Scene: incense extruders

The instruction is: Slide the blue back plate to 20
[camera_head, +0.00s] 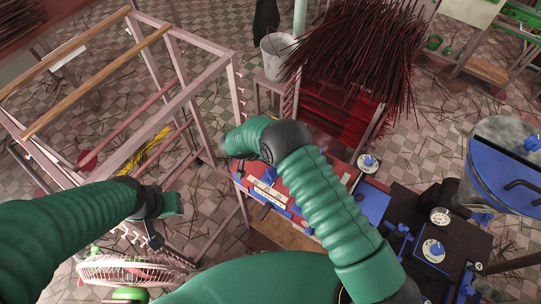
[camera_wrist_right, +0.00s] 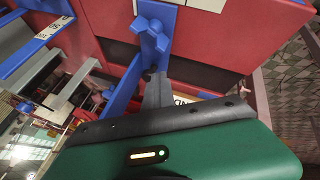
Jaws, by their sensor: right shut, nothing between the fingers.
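In the right wrist view a blue part with a raised knob-like handle (camera_wrist_right: 152,38) stands against the red machine face; I cannot tell for certain that it is the back plate. A white scale strip (camera_wrist_right: 52,28) lies on a blue edge at the upper left, its figures too small to read. My right gripper (camera_wrist_right: 157,88) is shut and empty, its grey fingers just below the handle; I cannot tell whether they touch it. In the head view my right arm hides part of the red machine (camera_head: 268,190) with blue parts. My left gripper (camera_head: 150,236) hangs at the left, away from the machine.
A pink metal frame (camera_head: 205,75) stands left of the machine. A pink fan (camera_head: 130,270) is below my left gripper. Incense sticks (camera_head: 360,50) are stacked behind the machine. A dark bench with dials (camera_head: 440,216) and a blue-lidded drum (camera_head: 505,170) stand at the right.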

